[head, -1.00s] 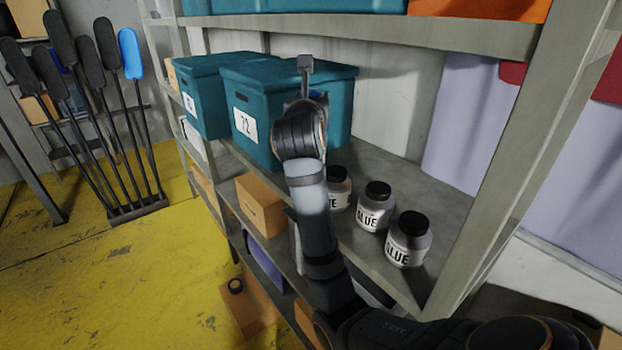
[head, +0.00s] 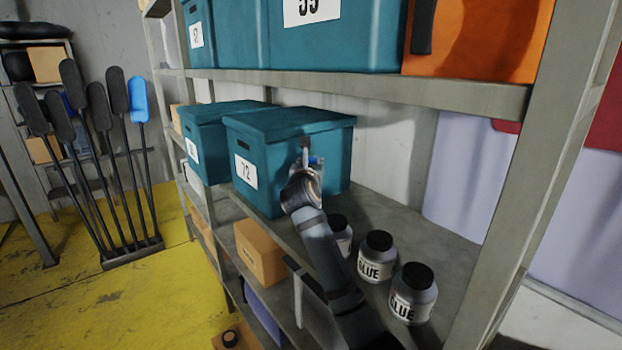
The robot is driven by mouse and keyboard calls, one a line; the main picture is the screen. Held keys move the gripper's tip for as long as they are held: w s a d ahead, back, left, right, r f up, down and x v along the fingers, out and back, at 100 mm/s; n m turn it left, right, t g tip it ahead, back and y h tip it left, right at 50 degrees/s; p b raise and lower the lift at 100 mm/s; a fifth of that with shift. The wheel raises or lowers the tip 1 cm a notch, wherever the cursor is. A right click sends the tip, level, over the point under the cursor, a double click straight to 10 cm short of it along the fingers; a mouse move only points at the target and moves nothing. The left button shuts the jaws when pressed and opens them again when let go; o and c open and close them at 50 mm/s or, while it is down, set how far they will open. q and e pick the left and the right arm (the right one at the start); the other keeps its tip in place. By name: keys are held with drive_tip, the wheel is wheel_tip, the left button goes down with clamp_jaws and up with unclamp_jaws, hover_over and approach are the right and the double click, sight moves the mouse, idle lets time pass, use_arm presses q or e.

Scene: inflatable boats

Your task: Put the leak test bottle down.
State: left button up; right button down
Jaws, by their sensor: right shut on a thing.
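My right gripper (head: 305,166) reaches over the middle shelf, in front of the teal box numbered 72 (head: 266,157). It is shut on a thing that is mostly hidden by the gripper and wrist. My left gripper is out of view.
Several glue jars, one of them the front jar (head: 413,293), stand on the middle shelf (head: 392,208) right of my arm. The upper shelf edge (head: 350,86) runs above the gripper. A shelf post (head: 535,170) stands at right. Paddles (head: 140,100) stand at left.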

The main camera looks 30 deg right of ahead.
drive_tip(key=shift+w+d+f, duration=0.4)
drive_tip(key=shift+w+f, duration=0.25)
drive_tip(key=shift+f, duration=0.2)
drive_tip(key=f+b, duration=0.3)
drive_tip(key=shift+w+d+f, duration=0.15)
drive_tip(key=shift+w+f, duration=0.15)
drive_tip(key=shift+f, duration=0.1)
drive_tip(key=c, duration=1.7)
unclamp_jaws()
drive_tip(key=shift+s+f, duration=0.1)
drive_tip(key=shift+f, duration=0.05)
drive_tip(key=o, duration=0.6)
drive_tip(key=shift+o, duration=0.2)
